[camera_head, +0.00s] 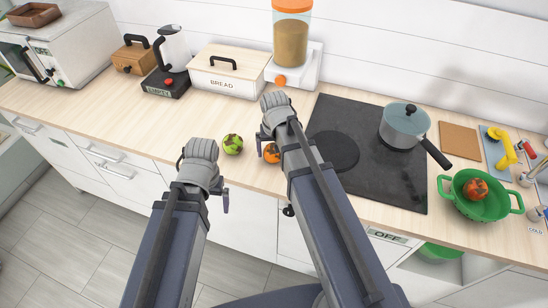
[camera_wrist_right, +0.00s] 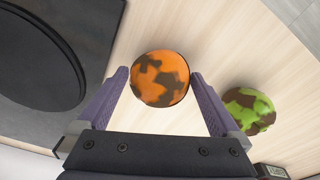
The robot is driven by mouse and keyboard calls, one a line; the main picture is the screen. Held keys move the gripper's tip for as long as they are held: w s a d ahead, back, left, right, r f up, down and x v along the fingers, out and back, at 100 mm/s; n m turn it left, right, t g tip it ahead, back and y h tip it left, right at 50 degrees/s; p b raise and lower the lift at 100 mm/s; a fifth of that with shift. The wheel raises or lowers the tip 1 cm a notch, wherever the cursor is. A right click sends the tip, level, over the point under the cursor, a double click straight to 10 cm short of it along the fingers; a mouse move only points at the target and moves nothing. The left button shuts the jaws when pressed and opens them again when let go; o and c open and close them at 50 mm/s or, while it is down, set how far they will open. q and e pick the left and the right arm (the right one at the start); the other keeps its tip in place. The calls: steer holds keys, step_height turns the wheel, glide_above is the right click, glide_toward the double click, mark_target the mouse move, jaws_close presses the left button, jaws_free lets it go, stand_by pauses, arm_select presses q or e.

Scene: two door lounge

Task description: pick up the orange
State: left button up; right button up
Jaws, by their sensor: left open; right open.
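The orange (camera_head: 271,153), orange with brown patches, sits on the wooden counter left of the hob, partly hidden by my right arm in the head view. In the right wrist view the orange (camera_wrist_right: 160,79) lies between the fingertips of my right gripper (camera_wrist_right: 158,85). That gripper is open, with a finger on each side; a narrow gap shows on the left, and the right fingertip is very close to the orange's edge. In the head view my right gripper (camera_head: 265,136) is above the counter. My left gripper (camera_head: 218,193) is open in front of the counter, away from the orange.
A green and brown fruit (camera_head: 232,144) sits just left of the orange; it also shows in the wrist view (camera_wrist_right: 248,110). The black hob (camera_head: 375,170) with a pot (camera_head: 404,124) is to the right. A green colander (camera_head: 488,207) holds a reddish fruit (camera_head: 475,188).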

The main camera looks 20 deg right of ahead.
steer(key=shift+c, duration=0.2)
steer(key=c, duration=1.3)
steer(key=shift+r, duration=0.15)
step_height(320, 180, up, 10)
steer(key=p, duration=1)
steer(key=shift+s, duration=0.1)
